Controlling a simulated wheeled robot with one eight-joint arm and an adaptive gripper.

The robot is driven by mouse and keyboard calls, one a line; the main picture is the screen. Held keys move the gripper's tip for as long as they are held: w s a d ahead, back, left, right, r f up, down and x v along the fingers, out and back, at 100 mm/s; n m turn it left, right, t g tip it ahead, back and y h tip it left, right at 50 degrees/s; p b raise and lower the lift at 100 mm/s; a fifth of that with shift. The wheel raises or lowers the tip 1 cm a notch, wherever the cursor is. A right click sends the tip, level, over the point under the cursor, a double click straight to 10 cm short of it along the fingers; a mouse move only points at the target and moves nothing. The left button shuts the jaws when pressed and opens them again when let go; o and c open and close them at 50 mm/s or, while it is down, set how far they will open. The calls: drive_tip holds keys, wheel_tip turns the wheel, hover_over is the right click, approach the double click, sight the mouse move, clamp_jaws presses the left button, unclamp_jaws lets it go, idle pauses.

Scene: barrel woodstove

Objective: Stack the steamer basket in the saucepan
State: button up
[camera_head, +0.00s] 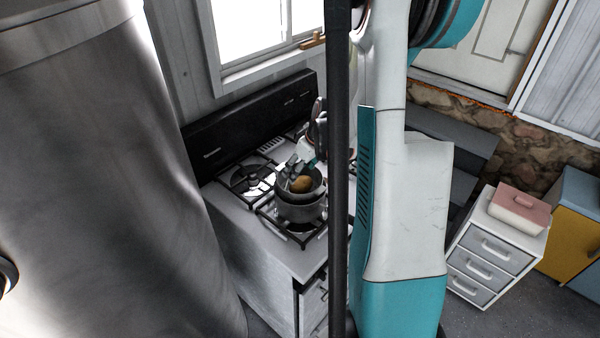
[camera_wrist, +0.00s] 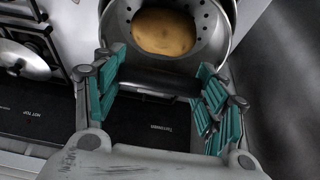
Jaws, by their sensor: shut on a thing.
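The saucepan (camera_head: 301,213) is a grey metal pot on a front burner of the stove. The steamer basket (camera_head: 317,186), grey and perforated, is at the saucepan's mouth with a brown potato-like item (camera_head: 302,184) inside. I cannot tell if it is fully seated. In the wrist view the basket's holed wall (camera_wrist: 207,22) surrounds the brown item (camera_wrist: 164,31), with a metal rim outside it. My gripper (camera_wrist: 160,86) is shut on the basket's dark handle (camera_wrist: 158,82), between its teal pads. In the head view my gripper (camera_head: 296,166) is at the basket's far side.
The stove's black back panel (camera_head: 245,122) stands behind the burners. A large metal cylinder (camera_head: 90,180) fills the left of the head view. A white drawer unit (camera_head: 492,250) holds a pink-lidded box (camera_head: 520,207).

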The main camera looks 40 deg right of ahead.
sight(300, 180)
wheel_tip(300, 180, down, 2)
drive_tip(key=shift+d, duration=0.1)
drive_tip(key=shift+r, duration=0.1)
drive_tip(key=shift+f+b, duration=0.4)
drive_tip(key=shift+b, duration=0.1)
drive_tip(key=shift+f+b, duration=0.3)
drive_tip(key=o, duration=1.5)
drive_tip(key=shift+r, duration=0.1)
drive_tip(key=shift+o, duration=0.2)
